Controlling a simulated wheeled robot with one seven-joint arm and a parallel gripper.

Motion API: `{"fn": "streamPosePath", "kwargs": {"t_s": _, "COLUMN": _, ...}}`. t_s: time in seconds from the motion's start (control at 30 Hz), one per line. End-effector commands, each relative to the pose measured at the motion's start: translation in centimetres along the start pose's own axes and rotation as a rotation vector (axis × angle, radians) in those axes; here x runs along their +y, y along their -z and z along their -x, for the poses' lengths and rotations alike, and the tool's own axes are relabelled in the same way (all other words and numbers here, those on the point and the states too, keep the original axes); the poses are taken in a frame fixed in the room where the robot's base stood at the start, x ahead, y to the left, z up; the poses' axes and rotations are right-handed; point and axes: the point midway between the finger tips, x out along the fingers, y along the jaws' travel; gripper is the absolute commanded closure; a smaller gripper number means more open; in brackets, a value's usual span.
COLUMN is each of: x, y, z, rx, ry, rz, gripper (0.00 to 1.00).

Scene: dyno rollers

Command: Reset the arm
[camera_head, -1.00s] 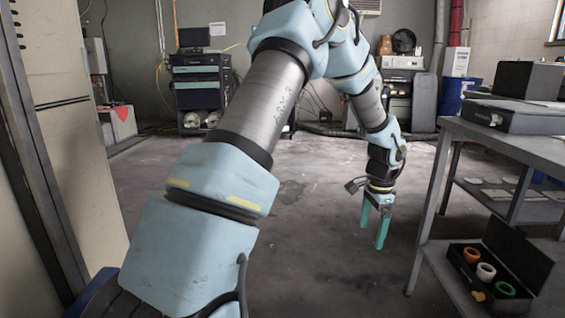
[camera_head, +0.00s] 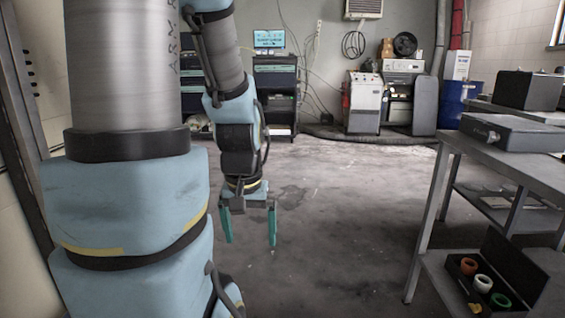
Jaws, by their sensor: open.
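My arm is folded up on the left side of the head view, its large lower links close to the camera. My gripper (camera_head: 250,232) hangs down near the middle left, its two teal fingers spread apart and pointing at the floor. It is open and nothing shows between the fingers. It hangs in free space over the concrete floor, clear of the table on the right.
A grey metal table (camera_head: 520,148) stands at the right with a dark case (camera_head: 510,132) on top. An open box (camera_head: 497,275) with coloured rings sits on its lower shelf. Cabinets (camera_head: 363,102) line the back wall. The middle floor (camera_head: 340,230) is clear.

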Motion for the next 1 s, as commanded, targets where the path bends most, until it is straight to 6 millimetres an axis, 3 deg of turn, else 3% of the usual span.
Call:
{"fn": "streamPosePath", "kwargs": {"t_s": 0.03, "x": 0.0, "y": 0.3, "z": 2.3, "rx": 0.000, "ry": 0.000, "rz": -0.001, "gripper": 0.00}}
{"fn": "streamPosePath", "kwargs": {"t_s": 0.6, "x": 0.1, "y": 2.8, "z": 19.2, "rx": -0.001, "ry": 0.000, "rz": -0.004, "gripper": 0.00}}
{"fn": "streamPosePath", "kwargs": {"t_s": 0.8, "x": 0.1, "y": 3.2, "z": 22.7, "rx": -0.001, "ry": 0.000, "rz": -0.004, "gripper": 0.00}}
{"fn": "streamPosePath", "kwargs": {"t_s": 1.0, "x": 0.1, "y": 3.3, "z": 23.4, "rx": -0.001, "ry": 0.000, "rz": -0.005, "gripper": 0.00}}
